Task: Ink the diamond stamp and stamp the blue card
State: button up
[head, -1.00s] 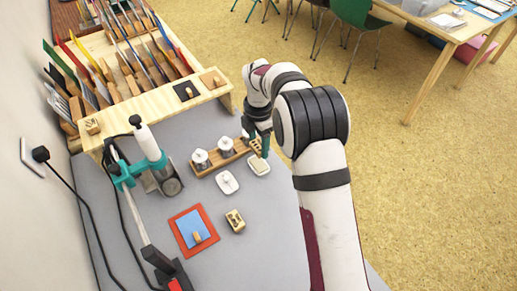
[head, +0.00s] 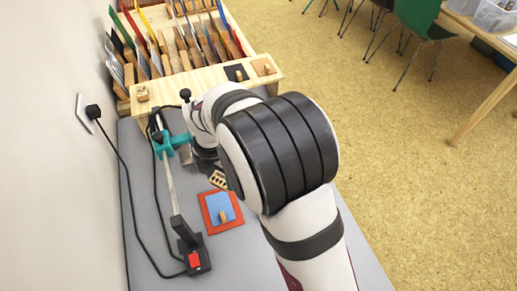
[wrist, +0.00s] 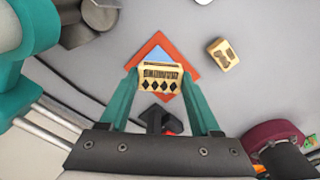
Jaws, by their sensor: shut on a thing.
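My gripper (wrist: 160,80) has teal fingers, shut on a wooden block, the diamond stamp (wrist: 160,87), with a row of dark diamonds on its side. In the wrist view the stamp covers part of the card (wrist: 160,54). The gap between stamp and card cannot be judged.
A second wooden stamp (wrist: 222,53) lies right of the mat in the wrist view. A teal-clamped stand (head: 180,140) and a black base with a red switch (head: 193,262) are left of the mat. A wooden rack (head: 170,90) fills the back.

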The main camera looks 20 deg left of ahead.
aim_at(218, 202)
jog(key=shift+n, duration=0.4)
jog(key=shift+s+a+f, duration=0.1)
jog(key=shift+s+f, duration=0.3)
jog(key=shift+f, duration=0.65)
jog(key=shift+s+a+f, duration=0.1)
jog(key=shift+s+f, duration=0.35)
jog(key=shift+f, duration=0.55)
jog(key=shift+s+a+f, duration=0.1)
jog(key=shift+s+f, duration=0.3)
jog(key=shift+f, duration=0.65)
jog(key=shift+f, duration=0.5)
notch_tip(218, 202, up, 7)
